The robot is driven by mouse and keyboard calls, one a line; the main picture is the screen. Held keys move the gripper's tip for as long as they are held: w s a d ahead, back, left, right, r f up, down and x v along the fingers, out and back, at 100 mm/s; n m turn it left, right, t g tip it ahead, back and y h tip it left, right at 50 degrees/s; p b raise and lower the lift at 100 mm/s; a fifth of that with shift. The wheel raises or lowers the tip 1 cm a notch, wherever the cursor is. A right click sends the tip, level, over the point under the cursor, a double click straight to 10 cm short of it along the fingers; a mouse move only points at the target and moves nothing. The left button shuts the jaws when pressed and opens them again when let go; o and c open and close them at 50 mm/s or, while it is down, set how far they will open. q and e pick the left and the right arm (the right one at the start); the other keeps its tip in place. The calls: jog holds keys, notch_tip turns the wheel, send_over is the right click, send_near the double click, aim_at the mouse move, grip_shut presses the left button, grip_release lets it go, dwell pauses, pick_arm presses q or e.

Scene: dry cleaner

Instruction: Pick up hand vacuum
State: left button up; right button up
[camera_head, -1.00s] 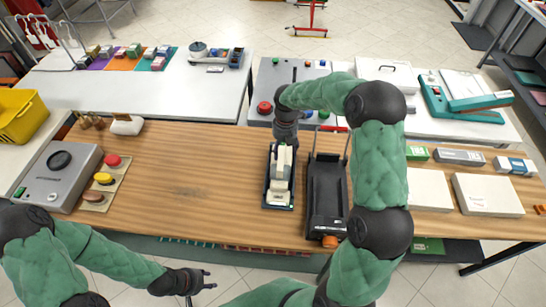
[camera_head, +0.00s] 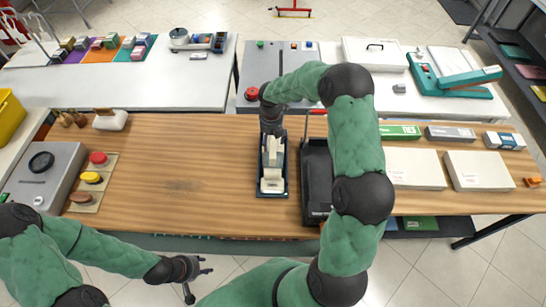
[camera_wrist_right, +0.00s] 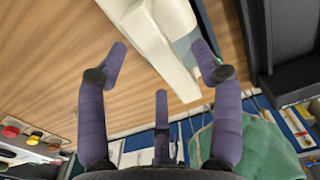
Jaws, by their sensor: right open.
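The hand vacuum appears to be the cream-white object (camera_head: 272,160) lying in a narrow dark tray (camera_head: 264,191) on the wooden table. In the right wrist view, a smooth cream body (camera_wrist_right: 155,35) lies beyond and between my fingers. My right gripper (camera_wrist_right: 160,75) is open, with its purple-grey fingers spread and nothing held. In the head view the right gripper (camera_head: 271,121) is over the far end of the tray, its fingertips partly hidden. My left gripper (camera_head: 203,277) is open and empty off the front edge of the table.
A black stand (camera_head: 317,180) is just right of the tray, partly behind my right arm. White boxes (camera_head: 477,170) lie further right. A grey device (camera_head: 45,176) and a board with coloured buttons (camera_head: 90,188) are at left. The table's middle left is clear.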

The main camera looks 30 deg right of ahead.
aim_at(271, 143)
jog(key=shift+f, duration=1.3)
jog(key=shift+f, duration=0.25)
jog(key=shift+c, duration=0.3)
jog(key=shift+w, duration=0.1)
grip_shut()
